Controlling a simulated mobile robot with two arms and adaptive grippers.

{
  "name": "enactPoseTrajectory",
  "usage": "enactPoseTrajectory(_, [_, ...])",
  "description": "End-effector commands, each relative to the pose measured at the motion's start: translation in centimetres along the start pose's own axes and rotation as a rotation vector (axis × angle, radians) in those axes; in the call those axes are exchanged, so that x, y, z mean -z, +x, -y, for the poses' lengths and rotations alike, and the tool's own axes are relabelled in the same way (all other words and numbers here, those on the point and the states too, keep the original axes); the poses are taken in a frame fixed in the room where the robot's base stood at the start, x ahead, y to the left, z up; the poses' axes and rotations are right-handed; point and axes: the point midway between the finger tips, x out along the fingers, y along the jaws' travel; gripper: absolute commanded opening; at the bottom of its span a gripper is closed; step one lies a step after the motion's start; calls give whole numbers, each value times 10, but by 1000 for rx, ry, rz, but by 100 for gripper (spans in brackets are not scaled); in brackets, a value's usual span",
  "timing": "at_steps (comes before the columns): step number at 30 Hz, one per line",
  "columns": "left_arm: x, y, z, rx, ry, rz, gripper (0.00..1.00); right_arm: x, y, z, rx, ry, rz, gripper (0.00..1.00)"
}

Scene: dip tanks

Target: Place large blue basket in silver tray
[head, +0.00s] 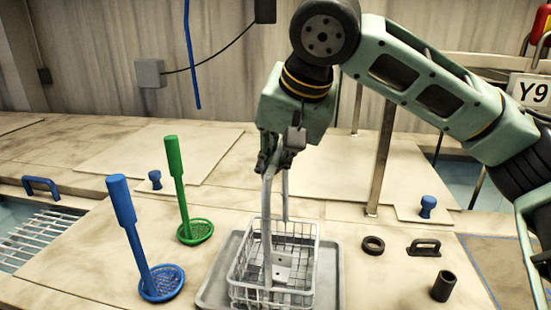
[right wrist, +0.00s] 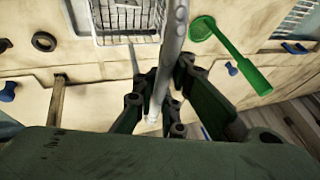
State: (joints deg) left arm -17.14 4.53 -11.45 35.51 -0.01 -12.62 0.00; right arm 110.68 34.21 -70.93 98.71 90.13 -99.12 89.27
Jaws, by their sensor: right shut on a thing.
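My right gripper (head: 266,158) is shut on the tall grey handle (head: 267,210) of a pale grey wire basket (head: 300,240). The handle also runs between the fingers in the right wrist view (right wrist: 158,104). The wire basket is upright over the silver tray (head: 329,272); whether it touches the tray floor is hard to tell. A blue round mesh basket (head: 161,284) with a long blue upright handle (head: 128,225) stands on the bench left of the tray, apart from my gripper. My left gripper is not in view.
A green mesh basket (head: 194,231) with a tall handle stands behind the blue one. A dark ring (head: 373,245), a dark handle (head: 424,247) and a dark cylinder (head: 443,286) are right of the tray. A metal post (head: 381,155) rises behind. A grated tank (head: 35,240) is at left.

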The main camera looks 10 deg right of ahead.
Motion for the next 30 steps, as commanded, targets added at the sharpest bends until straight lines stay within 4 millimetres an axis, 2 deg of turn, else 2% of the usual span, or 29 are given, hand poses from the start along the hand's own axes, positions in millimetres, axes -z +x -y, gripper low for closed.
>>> enactPoseTrajectory(4, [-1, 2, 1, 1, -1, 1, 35, -1, 2, 0, 3, 0, -2, 0])
enactPoseTrajectory(5, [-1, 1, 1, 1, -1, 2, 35, -1, 2, -1, 0, 0, 0, 10])
enactPoseTrajectory(12, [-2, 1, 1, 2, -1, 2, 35, -1, 2, 0, 0, 0, 0, 30])
enactPoseTrajectory(24, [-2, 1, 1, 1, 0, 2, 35, 0, -4, 1, 1, 0, -1, 30])
enactPoseTrajectory(26, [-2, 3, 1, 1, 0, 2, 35, 0, -12, 1, 3, 0, -1, 30])
enactPoseTrajectory(30, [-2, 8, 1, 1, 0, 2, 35, 0, -39, 1, 4, -1, -2, 30])
